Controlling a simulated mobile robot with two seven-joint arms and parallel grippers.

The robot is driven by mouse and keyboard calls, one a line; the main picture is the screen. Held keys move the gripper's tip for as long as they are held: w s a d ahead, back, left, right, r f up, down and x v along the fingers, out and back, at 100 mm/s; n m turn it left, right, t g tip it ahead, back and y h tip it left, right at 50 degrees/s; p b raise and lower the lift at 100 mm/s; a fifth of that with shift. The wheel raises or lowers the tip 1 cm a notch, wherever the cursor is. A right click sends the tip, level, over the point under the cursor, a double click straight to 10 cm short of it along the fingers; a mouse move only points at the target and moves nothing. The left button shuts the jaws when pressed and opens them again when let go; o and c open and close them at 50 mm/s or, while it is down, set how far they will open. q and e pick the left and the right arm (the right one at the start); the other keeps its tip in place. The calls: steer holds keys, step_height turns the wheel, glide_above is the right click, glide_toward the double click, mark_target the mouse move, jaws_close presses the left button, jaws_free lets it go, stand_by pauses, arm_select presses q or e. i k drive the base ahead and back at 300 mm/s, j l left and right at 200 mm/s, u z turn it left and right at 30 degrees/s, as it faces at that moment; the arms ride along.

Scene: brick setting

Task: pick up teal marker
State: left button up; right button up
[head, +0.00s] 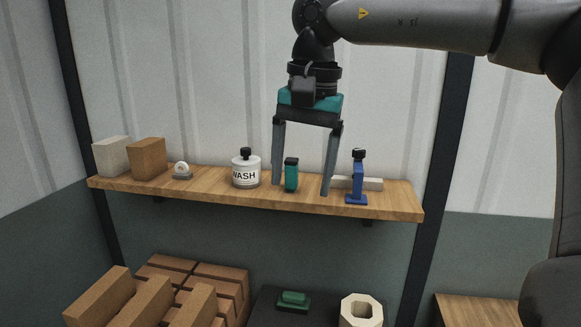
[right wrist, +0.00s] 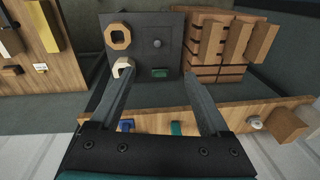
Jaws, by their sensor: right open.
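The teal marker (head: 291,174) is a short upright block with a dark top. It stands on the wooden shelf (head: 225,199), right of the white WASH bottle (head: 246,171). My right gripper (head: 302,190) points down from above, open, with one finger on each side of the marker in the head view. The marker looks closer to the left finger there. In the right wrist view the marker (right wrist: 176,127) shows at the shelf between the two fingers (right wrist: 157,76), near their bases. Whether the fingers are level with it in depth I cannot tell. My left gripper is not in view.
A blue stand-like item (head: 357,180) with a black top is just right of the right finger, before a pale bar (head: 372,184). A small grey domed item (head: 182,171), brown brick (head: 148,158) and pale brick (head: 111,155) are left. Brick stacks (head: 195,279) lie below.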

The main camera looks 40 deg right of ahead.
mark_target(292, 163)
steer(key=i+l, duration=0.85)
steer(key=l, duration=0.15)
